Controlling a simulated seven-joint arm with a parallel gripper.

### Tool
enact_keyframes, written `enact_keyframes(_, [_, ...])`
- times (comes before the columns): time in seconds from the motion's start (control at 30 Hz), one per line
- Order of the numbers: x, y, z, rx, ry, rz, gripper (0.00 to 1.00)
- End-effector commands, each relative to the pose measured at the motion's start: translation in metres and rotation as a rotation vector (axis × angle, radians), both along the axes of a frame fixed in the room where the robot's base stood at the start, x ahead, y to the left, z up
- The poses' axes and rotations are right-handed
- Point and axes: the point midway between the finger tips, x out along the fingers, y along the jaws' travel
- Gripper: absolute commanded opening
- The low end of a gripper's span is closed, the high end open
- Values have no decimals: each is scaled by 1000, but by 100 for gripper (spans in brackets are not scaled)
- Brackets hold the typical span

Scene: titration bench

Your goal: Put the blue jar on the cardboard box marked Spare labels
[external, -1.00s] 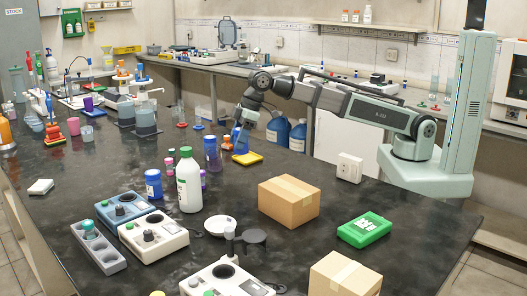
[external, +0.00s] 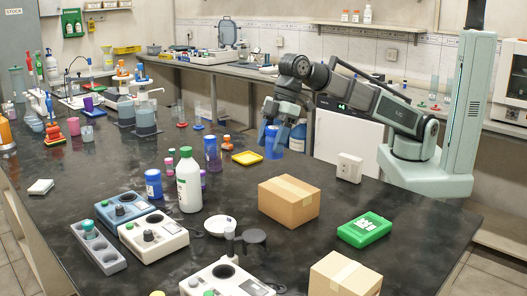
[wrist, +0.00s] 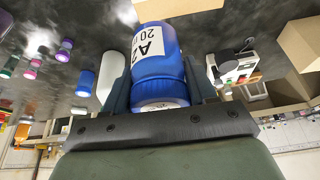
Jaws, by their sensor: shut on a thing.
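My gripper (external: 271,133) is shut on a blue jar (external: 275,148) and holds it in the air, to the right of the yellow tray. In the wrist view the blue jar (wrist: 157,70) sits between the fingers, with a white label reading "A2" and "20" partly visible. Two cardboard boxes stand on the dark bench in the external view: one near the middle (external: 288,203) and one at the front right edge (external: 345,277). Both have a tape strip on top. I cannot read any "Spare labels" marking on either.
The yellow tray (external: 247,158) lies empty. A second blue jar (external: 153,184), a white bottle with a green cap (external: 189,183) and a tall blue container (external: 212,155) stand left of the middle box. A green case (external: 364,230) and a white block (external: 349,168) lie to its right.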

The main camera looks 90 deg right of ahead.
Motion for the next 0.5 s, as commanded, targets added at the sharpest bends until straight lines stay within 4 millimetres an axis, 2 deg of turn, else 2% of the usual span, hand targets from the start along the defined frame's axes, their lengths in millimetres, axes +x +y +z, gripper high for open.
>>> enact_keyframes(0.03, [-9, 11, 6, 1, -1, 21, 26])
enact_keyframes(0.2, [-32, 30, 23, 1, -2, 58, 26])
enact_keyframes(0.27, [-35, 25, 25, 1, -1, 50, 26])
enact_keyframes(0.5, [-43, 17, 7, -1, 2, 27, 26])
